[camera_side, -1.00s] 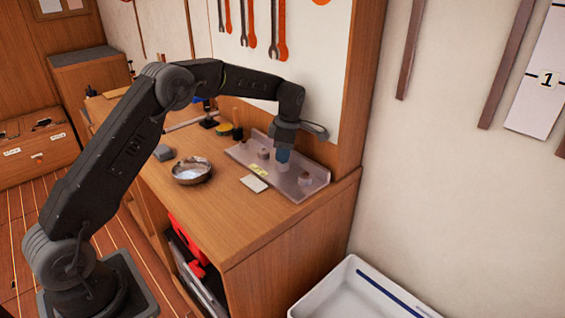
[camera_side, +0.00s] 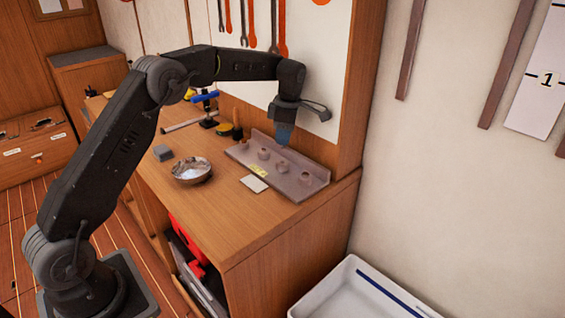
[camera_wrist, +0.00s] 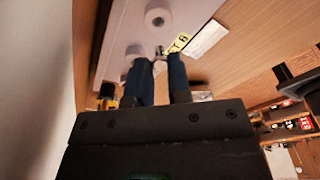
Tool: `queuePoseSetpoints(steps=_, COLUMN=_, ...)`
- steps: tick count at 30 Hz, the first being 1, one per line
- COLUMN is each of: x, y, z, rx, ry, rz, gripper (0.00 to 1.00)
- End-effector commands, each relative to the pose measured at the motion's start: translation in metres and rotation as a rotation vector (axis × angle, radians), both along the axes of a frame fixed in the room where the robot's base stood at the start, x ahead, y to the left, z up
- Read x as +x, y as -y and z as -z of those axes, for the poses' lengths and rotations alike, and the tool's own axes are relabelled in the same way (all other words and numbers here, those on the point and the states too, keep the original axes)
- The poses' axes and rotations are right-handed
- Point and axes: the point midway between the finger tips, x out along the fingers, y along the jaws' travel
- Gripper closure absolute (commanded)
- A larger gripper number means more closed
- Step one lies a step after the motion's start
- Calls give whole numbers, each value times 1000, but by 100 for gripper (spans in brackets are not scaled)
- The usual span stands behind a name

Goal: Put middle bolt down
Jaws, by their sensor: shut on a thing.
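My gripper (camera_side: 283,137) is raised a little above the grey bracket plate (camera_side: 312,186) on the bench. Its blue fingers show in the wrist view (camera_wrist: 159,62), closed around a small metallic bolt (camera_wrist: 158,51) that shows between the tips. In the side view I cannot make out the bolt against the fingers. The plate carries a row of round bosses, including a middle one (camera_side: 282,166) below the gripper. One boss (camera_wrist: 158,18) shows with a dark hole in the wrist view. Whether the bolt touches anything is not clear, but it appears clear of the plate.
A metal bowl (camera_side: 191,170) stands left of the plate. A white card (camera_side: 253,184) and a yellow tag (camera_side: 259,170) lie at the plate's front. A grey block (camera_side: 163,152) sits farther left.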

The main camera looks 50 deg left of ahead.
Motion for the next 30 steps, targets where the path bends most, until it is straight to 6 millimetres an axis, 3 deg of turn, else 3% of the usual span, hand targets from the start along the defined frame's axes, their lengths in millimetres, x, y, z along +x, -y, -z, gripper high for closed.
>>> queuePoseSetpoints(steps=8, x=2, y=0, z=-5, rx=-3, ry=18, rz=-10, gripper=100)
queuePoseSetpoints(steps=14, x=-12, y=-22, z=-10, rx=-1, ry=13, rz=-43, gripper=100)
queuePoseSetpoints(steps=20, x=-58, y=-77, z=-26, rx=1, ry=8, rz=-140, gripper=100)
queuePoseSetpoints(steps=24, x=-109, y=-117, z=-36, rx=2, ry=6, rz=-231, gripper=100)
queuePoseSetpoints(steps=30, x=-172, y=-149, z=-43, rx=1, ry=3, rz=-335, gripper=100)
